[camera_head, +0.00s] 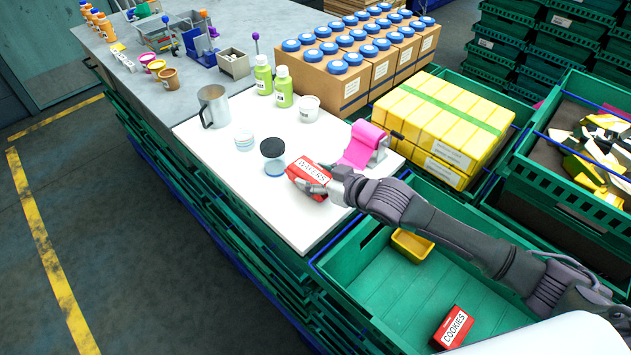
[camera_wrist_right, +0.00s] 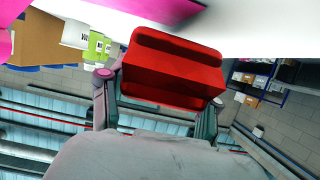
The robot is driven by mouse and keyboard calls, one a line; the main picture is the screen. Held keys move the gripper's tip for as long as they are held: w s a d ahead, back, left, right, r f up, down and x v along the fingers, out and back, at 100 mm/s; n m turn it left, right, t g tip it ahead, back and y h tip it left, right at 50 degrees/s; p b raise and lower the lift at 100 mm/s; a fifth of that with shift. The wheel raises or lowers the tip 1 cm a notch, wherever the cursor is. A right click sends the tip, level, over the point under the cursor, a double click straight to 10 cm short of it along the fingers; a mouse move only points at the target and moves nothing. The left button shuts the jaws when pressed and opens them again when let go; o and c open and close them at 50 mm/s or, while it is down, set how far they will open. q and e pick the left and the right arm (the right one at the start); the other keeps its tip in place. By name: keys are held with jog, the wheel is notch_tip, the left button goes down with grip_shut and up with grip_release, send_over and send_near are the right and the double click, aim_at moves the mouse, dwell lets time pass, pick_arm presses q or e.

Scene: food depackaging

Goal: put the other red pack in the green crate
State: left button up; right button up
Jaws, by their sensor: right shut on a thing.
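A red wafers pack (camera_head: 309,170) is at the front of the white board (camera_head: 262,204) in the head view. My right gripper (camera_head: 318,187) is shut on it. In the right wrist view the red pack (camera_wrist_right: 172,68) sits between the two fingers (camera_wrist_right: 158,100). I cannot tell whether the pack touches the board. A red cookies pack (camera_head: 455,326) lies inside the green crate (camera_head: 385,300) at the front. A small yellow container (camera_head: 411,244) is also in that crate. My left gripper is not in view.
Yellow packs (camera_head: 445,115) fill a neighbouring crate. The middle of the green crate is bare.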

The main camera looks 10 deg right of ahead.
jog(key=shift+f+p, duration=0.6)
jog(key=shift+f, duration=0.7)
jog(key=o, duration=1.3)
jog(key=shift+s, duration=0.1)
jog(key=shift+f, duration=0.15)
